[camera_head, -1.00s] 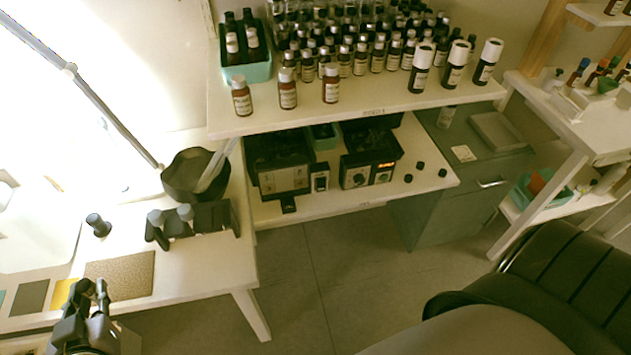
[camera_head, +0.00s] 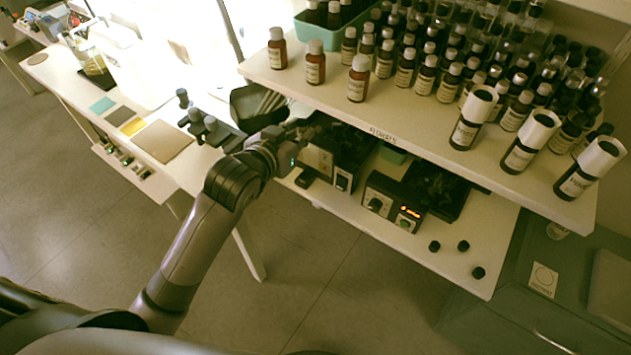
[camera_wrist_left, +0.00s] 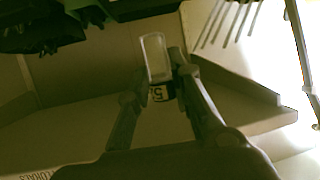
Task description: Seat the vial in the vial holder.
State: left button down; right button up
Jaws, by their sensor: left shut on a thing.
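My left gripper (camera_head: 300,130) reaches in from the left, at the front of the lower shelf just below the upper shelf's edge. In the left wrist view, the left gripper (camera_wrist_left: 170,75) is shut on a small clear vial (camera_wrist_left: 154,55) with a black-and-white band (camera_wrist_left: 161,92) marked with a digit. The vial projects beyond the fingertips. In the head view I cannot make out the vial. I cannot tell for certain which thing is the vial holder; a dark stand with grey-topped pieces (camera_head: 228,138) is on the white table. My right gripper is not in view.
The upper shelf (camera_head: 480,165) overhangs close above the gripper and carries brown bottles (camera_head: 316,64) and white-capped bottles (camera_head: 472,118). A dark device with a lit display (camera_head: 392,203) stands to the right on the lower shelf.

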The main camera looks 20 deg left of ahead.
pick_arm(q)
jog(key=w+a+r, duration=0.1)
jog(key=w+r, duration=0.1)
jog(key=w, duration=0.2)
jog(key=b, duration=0.2)
send_over(310, 165)
jog(key=s, duration=0.4)
jog(key=shift+m, duration=0.4)
jog(key=f, duration=1.5)
jog(key=shift+w+a+f, duration=0.25)
jog(key=shift+a+f, duration=0.1)
notch_tip(310, 165, down, 4)
jog(key=shift+f, duration=0.25)
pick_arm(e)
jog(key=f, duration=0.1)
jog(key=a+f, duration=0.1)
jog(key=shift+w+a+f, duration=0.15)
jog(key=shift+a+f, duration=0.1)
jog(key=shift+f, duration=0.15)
pick_arm(q)
jog(key=shift+f, duration=0.15)
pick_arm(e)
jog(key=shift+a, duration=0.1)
pick_arm(q)
jog(key=c, duration=1.5)
grip_release()
jog(key=shift+o, duration=0.3)
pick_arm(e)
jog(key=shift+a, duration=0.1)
